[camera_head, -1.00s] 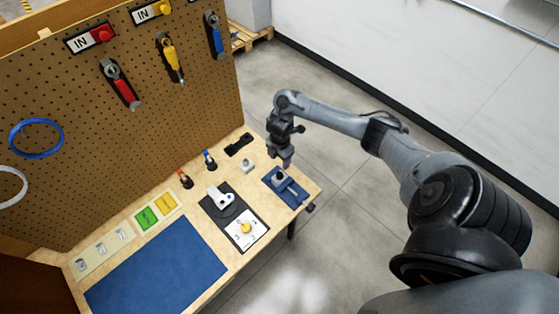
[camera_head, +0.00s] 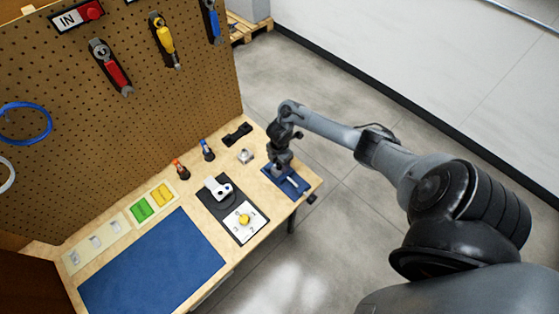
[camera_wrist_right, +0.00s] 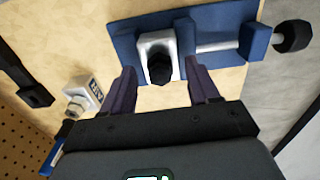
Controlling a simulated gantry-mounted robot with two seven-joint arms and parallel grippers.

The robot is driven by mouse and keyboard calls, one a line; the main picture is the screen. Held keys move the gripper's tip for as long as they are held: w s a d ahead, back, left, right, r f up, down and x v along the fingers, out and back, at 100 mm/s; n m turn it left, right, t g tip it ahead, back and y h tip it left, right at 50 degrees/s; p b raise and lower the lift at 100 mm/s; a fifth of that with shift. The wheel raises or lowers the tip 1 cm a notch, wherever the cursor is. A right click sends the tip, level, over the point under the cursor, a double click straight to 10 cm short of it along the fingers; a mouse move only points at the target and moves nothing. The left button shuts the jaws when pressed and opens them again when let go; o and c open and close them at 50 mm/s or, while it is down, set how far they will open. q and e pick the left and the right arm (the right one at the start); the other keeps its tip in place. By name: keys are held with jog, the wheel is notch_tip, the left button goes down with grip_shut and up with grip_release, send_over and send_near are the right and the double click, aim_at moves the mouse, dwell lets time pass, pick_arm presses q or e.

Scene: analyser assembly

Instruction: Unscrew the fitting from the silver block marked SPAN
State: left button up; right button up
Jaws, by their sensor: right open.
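A silver block (camera_wrist_right: 146,40) sits clamped in a blue vise (camera_wrist_right: 215,22), with a dark knob-like fitting (camera_wrist_right: 160,68) on it. No marking can be read on this block. My right gripper (camera_wrist_right: 163,82) is open, with its two fingers apart on either side of the fitting and nothing gripped. In the head view my right gripper (camera_head: 279,168) is over the blue vise (camera_head: 298,188) at the bench's right end and hides the clamped block. My left gripper is not in view.
A second silver block (camera_head: 245,156) with a label stands loose left of the vise; it also shows in the wrist view (camera_wrist_right: 82,92). A black tool (camera_head: 238,134) lies behind it. A dark panel with a white device (camera_head: 218,187) lies left of the vise.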

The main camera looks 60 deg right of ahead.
jog(key=shift+c, duration=1)
grip_shut()
jog(key=n+b, duration=0.1)
jog(key=n, duration=0.2)
jog(key=shift+f+b, duration=0.15)
jog(key=shift+b, duration=0.2)
jog(key=shift+n, duration=0.5)
